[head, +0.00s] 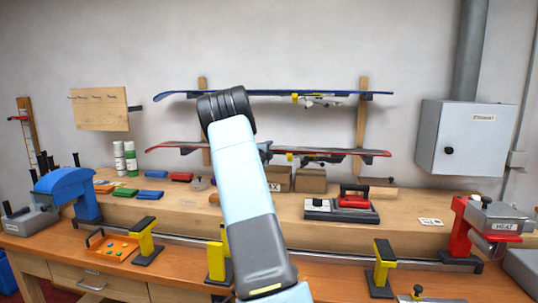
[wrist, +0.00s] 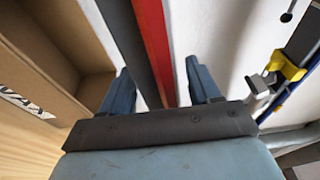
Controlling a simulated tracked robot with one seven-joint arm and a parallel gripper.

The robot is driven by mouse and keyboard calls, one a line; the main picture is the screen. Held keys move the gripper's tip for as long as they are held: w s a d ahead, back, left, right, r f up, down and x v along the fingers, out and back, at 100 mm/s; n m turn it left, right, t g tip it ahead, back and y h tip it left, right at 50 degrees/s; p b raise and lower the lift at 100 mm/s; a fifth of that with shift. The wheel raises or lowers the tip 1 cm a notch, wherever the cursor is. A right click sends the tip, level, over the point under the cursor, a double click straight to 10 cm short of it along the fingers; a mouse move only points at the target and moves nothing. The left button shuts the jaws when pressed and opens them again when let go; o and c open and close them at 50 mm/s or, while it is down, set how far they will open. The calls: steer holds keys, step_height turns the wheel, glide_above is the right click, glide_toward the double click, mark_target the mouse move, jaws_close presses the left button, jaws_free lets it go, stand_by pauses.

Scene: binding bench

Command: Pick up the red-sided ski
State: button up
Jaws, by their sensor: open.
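The red-sided ski (head: 185,145) rests level on the lower pegs of the wall rack in the head view, its middle partly covered by my arm. In the wrist view the ski (wrist: 157,40) shows as a dark strip with a red side, running down between my two fingers. My gripper (wrist: 157,68) is open, with one blue finger on each side of the ski. Gaps show between the fingers and the ski, at least on the right. In the head view my gripper is mostly hidden behind my arm.
A blue ski (head: 240,94) lies on the upper pegs. Cardboard boxes (head: 310,181) stand on the shelf below the red-sided ski; one box (wrist: 55,45) is close left in the wrist view. A red-handled tool (head: 355,197) sits right of them.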

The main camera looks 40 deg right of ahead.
steer(key=shift+c, duration=0.4)
steer(key=c, duration=1.1)
steer(key=shift+f, duration=0.1)
jaws_close()
steer(key=shift+f, duration=0.1)
